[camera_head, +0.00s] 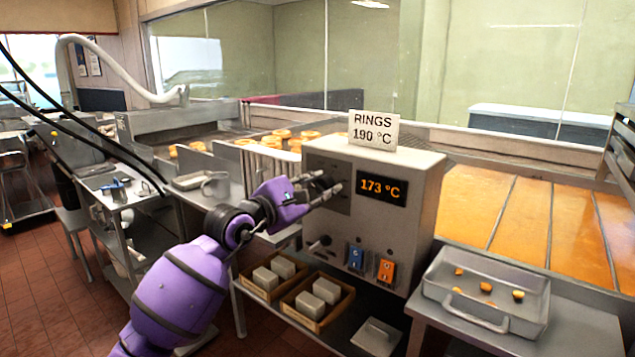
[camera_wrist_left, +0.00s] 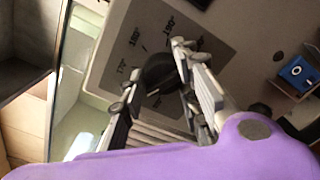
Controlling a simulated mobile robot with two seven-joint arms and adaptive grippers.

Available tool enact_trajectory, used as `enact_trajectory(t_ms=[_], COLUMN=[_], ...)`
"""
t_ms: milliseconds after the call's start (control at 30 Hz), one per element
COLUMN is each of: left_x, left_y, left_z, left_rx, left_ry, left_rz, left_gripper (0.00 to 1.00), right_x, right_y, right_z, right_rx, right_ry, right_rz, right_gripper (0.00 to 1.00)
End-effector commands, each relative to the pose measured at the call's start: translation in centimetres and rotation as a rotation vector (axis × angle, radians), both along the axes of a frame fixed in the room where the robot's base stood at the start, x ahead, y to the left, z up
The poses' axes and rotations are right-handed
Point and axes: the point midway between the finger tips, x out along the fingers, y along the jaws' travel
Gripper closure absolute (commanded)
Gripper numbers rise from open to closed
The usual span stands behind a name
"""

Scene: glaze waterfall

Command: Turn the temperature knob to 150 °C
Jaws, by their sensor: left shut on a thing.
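The control box (camera_head: 418,200) is a pale grey cabinet. Its display (camera_head: 381,188) reads 173 °C in orange. The temperature knob (camera_wrist_left: 160,72) is black and sits on a dark dial plate (camera_wrist_left: 205,48) with degree marks, only partly legible. My left gripper (camera_head: 330,188) reaches the front of the box, left of the display. In the left wrist view its two fingers lie on either side of the knob, shut on it. In the head view the fingers mostly hide the knob. My right gripper is in neither view.
A card (camera_head: 373,131) on the box reads "RINGS 190 °C". Below the display are a small lever (camera_head: 320,242), a blue switch (camera_head: 355,258) and an orange switch (camera_head: 386,270). A metal tray (camera_head: 470,322) stands at right, and wooden crates (camera_head: 318,300) sit below.

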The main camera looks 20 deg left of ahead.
Motion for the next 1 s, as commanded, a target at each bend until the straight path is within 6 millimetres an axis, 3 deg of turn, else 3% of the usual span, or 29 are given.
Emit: enact_trajectory(t_ms=[33,700,1000], left_x=[0.0,0.1,0.2], left_y=[0.3,0.8,0.9], left_z=[1.8,1.7,1.3], left_rx=[-0.047,-0.608,-0.752], left_ry=[-0.012,0.192,0.246], left_rz=[0.006,0.006,0.006], left_gripper=[0.96,0.96,0.96], right_x=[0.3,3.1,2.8], right_y=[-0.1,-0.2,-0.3], right_z=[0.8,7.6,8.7], right_rx=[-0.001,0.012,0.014], right_ry=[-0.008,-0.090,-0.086], right_rz=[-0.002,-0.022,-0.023], right_gripper=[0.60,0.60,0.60])
